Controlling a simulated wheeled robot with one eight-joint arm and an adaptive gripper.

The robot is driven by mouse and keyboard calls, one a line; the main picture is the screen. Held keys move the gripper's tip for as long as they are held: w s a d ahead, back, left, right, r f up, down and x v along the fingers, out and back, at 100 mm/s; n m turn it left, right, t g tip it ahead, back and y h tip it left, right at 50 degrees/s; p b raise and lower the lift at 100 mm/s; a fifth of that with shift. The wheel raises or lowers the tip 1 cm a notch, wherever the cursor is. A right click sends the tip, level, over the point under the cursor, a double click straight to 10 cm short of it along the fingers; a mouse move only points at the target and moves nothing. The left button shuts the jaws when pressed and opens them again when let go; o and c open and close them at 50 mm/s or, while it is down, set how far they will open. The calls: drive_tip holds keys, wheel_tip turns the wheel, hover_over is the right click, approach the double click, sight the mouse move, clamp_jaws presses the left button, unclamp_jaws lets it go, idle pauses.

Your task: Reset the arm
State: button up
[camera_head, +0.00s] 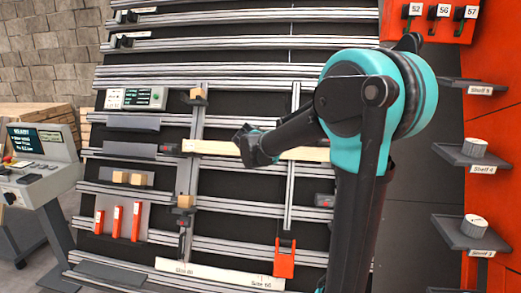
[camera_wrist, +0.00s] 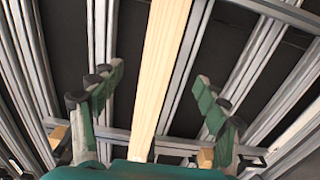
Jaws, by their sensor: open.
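My gripper (camera_head: 247,146) is at the end of my teal and black arm, in front of the metal rail rack. In the wrist view my gripper (camera_wrist: 160,86) has its two green fingers spread wide apart, with nothing held between them. A pale wooden beam (camera_head: 208,148) lies across the rack behind my gripper, and my arm hides part of it. In the wrist view the beam (camera_wrist: 160,60) runs between the fingers and beyond them, touching neither finger that I can see.
The rail rack (camera_head: 235,205) carries small wooden blocks (camera_head: 129,178), red pieces (camera_head: 117,222) and a red holder (camera_head: 285,260). A control console (camera_head: 35,165) stands at the left. Shelves (camera_head: 473,153) and a red hook panel (camera_head: 435,20) are at the right.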

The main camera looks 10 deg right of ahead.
drive_tip(key=s+d+f+m+g+y, duration=0.1)
drive_tip(key=s+d+f+m+g, duration=0.3)
drive_tip(key=s+f, duration=0.7)
drive_tip(key=s+d+f+m+g+y, duration=0.15)
drive_tip(key=s+d+f+m, duration=0.4)
drive_tip(key=s, duration=0.85)
drive_tip(key=s+a+f+m+g, duration=0.1)
drive_tip(key=s+a+f+m, duration=0.1)
drive_tip(key=s+f, duration=0.2)
drive_tip(key=s+a+f+m+g+y, duration=0.1)
drive_tip(key=s+a+f+m, duration=0.1)
drive_tip(key=s, duration=0.6)
wheel_tip(320, 180, down, 2)
drive_tip(key=shift+s+f+m, duration=0.1)
drive_tip(key=shift+s+m, duration=0.25)
drive_tip(key=shift+m, duration=0.1)
drive_tip(key=shift+a, duration=0.1)
